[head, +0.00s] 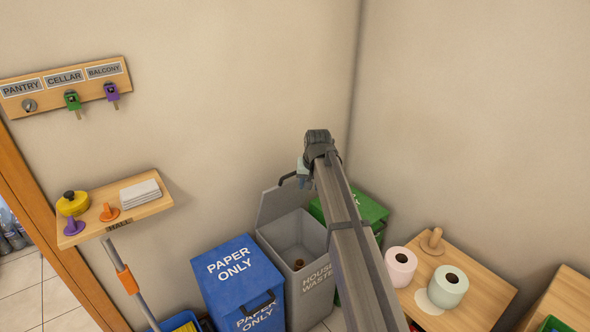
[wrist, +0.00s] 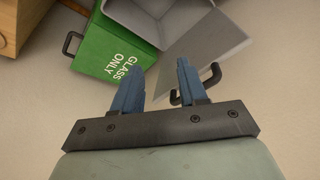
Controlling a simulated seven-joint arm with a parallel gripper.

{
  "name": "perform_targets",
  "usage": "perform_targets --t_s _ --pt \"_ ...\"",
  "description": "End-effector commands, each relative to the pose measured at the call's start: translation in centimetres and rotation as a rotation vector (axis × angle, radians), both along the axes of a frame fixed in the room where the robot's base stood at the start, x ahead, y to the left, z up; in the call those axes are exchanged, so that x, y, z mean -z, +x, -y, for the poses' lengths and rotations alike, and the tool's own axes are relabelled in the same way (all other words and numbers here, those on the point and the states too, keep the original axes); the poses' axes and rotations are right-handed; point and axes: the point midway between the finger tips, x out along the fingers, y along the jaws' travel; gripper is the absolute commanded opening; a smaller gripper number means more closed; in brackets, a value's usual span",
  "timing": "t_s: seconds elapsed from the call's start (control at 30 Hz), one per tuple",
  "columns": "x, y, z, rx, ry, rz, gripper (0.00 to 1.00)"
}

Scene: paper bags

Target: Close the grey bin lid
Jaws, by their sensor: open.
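The grey household-waste bin (head: 305,270) stands in the corner with its lid (head: 278,203) raised, tilted back towards the wall. The lid's dark handle (head: 287,179) is at its upper edge. My gripper (head: 303,172) is just right of the handle in the head view, partly covered by my arm. In the wrist view, my open, empty gripper (wrist: 160,66) has the lid (wrist: 205,52) ahead, and the handle (wrist: 212,76) beside the right finger. I cannot tell if they touch.
A blue paper bin (head: 237,280) stands left of the grey bin. The green glass bin (head: 368,208) stands to its right, partly behind my arm; it also shows in the wrist view (wrist: 112,55). A wooden cabinet (head: 480,300) with paper rolls is further right. A shelf (head: 140,212) is on the left wall.

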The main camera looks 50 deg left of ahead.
Motion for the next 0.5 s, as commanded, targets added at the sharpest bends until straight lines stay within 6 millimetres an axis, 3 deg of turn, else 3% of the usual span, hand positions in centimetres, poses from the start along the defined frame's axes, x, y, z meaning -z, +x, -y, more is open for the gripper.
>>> perform_targets --t_s 0.03,0.23,0.3,0.5 --pt "-2.7 0.4 -2.6 0.014 0.016 -0.004 0.42" --pt "-10.1 2.4 -7.8 0.136 0.045 -0.055 0.42" --pt "-11.4 3.1 -9.2 0.192 0.040 -0.083 0.42" --pt "-11.8 4.2 -11.8 0.399 -0.011 -0.185 0.42"
